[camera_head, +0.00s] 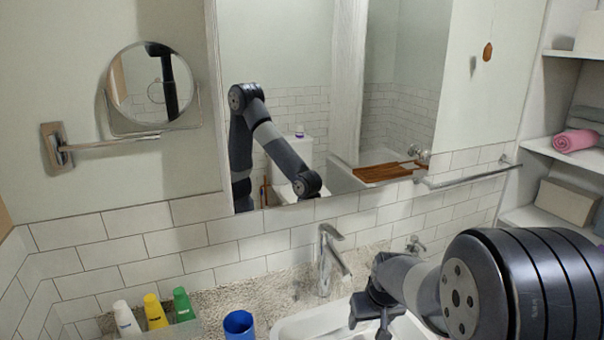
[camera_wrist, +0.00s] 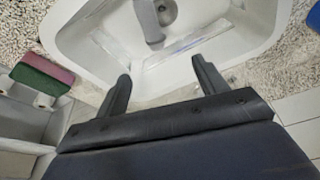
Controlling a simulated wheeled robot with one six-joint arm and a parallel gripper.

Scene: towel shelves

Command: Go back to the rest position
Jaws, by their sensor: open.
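My gripper (camera_head: 372,308) hangs over the white sink (camera_head: 318,322) at the lower right of the head view, with my arm reaching in from the right. In the wrist view my gripper (camera_wrist: 160,85) shows its two dark fingers spread apart with nothing between them. The sink (camera_wrist: 155,72) lies below and beyond the fingers in that view. The faucet (camera_head: 328,262) stands behind the sink, and its spout (camera_wrist: 150,22) also shows at the top of the wrist view.
Several bottles, one yellow (camera_head: 155,312), and a blue cup (camera_head: 238,325) stand on the counter at left. Shelves at right hold a pink towel roll (camera_head: 574,141) and a box (camera_head: 566,202). A towel bar (camera_head: 470,178) and round mirror (camera_head: 150,85) project from the wall.

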